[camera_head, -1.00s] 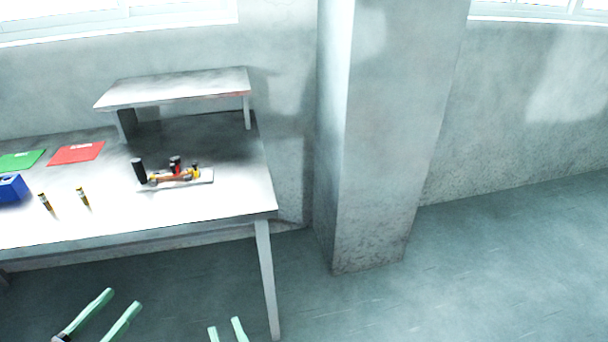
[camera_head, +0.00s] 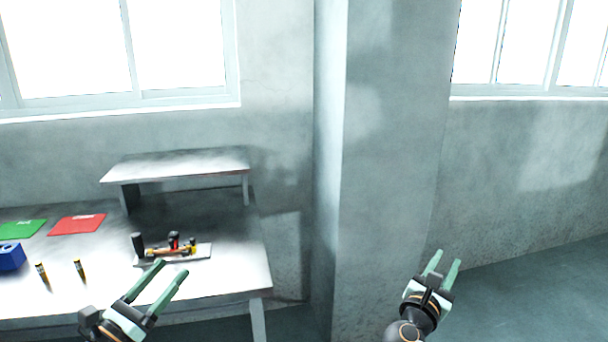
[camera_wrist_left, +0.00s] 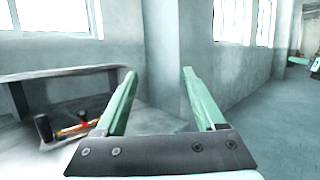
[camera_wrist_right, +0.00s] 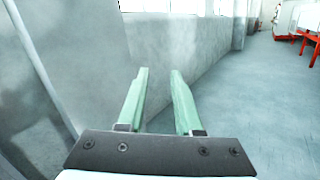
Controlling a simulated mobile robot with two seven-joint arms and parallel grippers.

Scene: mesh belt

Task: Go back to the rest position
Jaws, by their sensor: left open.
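My left gripper (camera_head: 168,279) is open and empty, with pale green fingers, in front of the table in the head view. Its spread fingers also show in the left wrist view (camera_wrist_left: 158,75), with nothing between them. My right gripper (camera_head: 446,262) is raised in front of the pillar and wall at the right of the head view. Its fingers stand apart and empty in the right wrist view (camera_wrist_right: 160,75).
The table (camera_head: 230,278) at left bears a raised shelf (camera_head: 180,165), a tray (camera_head: 203,252) of tools, a red mat (camera_head: 77,225), a green mat (camera_head: 22,229), a blue box (camera_head: 11,257) and two small yellow-black items. A grey pillar (camera_head: 385,180) stands mid-view.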

